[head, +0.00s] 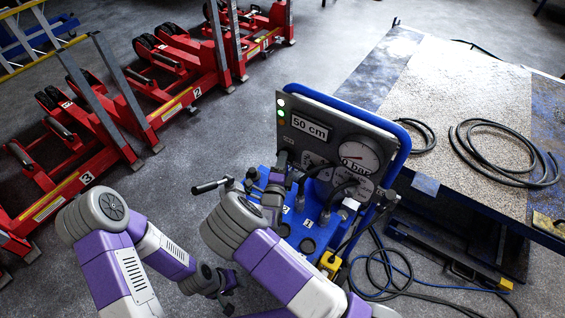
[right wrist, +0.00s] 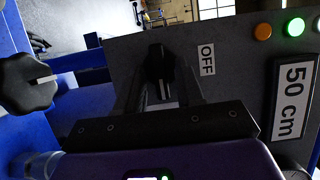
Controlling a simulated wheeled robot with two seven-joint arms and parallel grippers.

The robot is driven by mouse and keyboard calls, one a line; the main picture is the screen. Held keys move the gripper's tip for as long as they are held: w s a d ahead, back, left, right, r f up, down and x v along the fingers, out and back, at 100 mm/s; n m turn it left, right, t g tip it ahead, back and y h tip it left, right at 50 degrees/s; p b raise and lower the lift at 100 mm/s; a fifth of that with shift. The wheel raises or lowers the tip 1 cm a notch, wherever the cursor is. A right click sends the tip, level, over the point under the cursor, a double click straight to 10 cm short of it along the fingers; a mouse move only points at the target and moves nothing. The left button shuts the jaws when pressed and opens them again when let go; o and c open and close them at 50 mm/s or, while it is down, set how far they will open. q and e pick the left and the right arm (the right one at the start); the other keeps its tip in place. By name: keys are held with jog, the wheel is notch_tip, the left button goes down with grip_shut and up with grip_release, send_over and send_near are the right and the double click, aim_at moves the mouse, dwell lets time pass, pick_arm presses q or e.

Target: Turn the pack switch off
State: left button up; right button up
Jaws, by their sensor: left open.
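The pack switch (right wrist: 158,65) is a black knob with a white mark on a grey panel (head: 330,141). An OFF label (right wrist: 206,59) sits beside it. In the right wrist view the mark points down the picture, at about a right angle to the direction of the label. My right gripper (right wrist: 162,80) has a finger on each side of the knob, with no clear gap showing, and looks shut on it. In the head view my right gripper (head: 279,172) is at the panel's lower left, where it hides the switch. My left gripper (head: 228,290) is open and empty, low and away from the panel.
The panel carries a lit green lamp (right wrist: 295,27), an orange lamp (right wrist: 263,31), a 50 cm display (head: 309,127) and a 0 bar gauge (head: 358,157). Another black knob (right wrist: 28,83) is near. Red jacks (head: 180,75) stand left; a hose-covered table (head: 460,100) stands right.

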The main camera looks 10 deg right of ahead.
grip_shut()
jog(key=shift+n, duration=0.3)
jog(key=shift+w+a+r+n+g+h+p, duration=0.15)
jog(key=shift+n+g+h+p, duration=0.3)
jog(key=shift+n+g+p, duration=1.3)
jog(key=shift+w+a+r+n+g+h+p, duration=0.15)
jog(key=shift+n+g+h+p, duration=0.35)
jog(key=shift+n+p, duration=1.45)
jog(key=shift+w+r+n+g+h+p, duration=0.1)
jog(key=shift+r+n+g+h+p, duration=0.2)
jog(key=shift+n+g+p, duration=1.6)
jog(key=shift+f+n+t+b, duration=0.15)
jog(key=shift+n+t+b, duration=0.4)
jog(key=shift+n+b, duration=0.35)
jog(key=shift+s, duration=0.1)
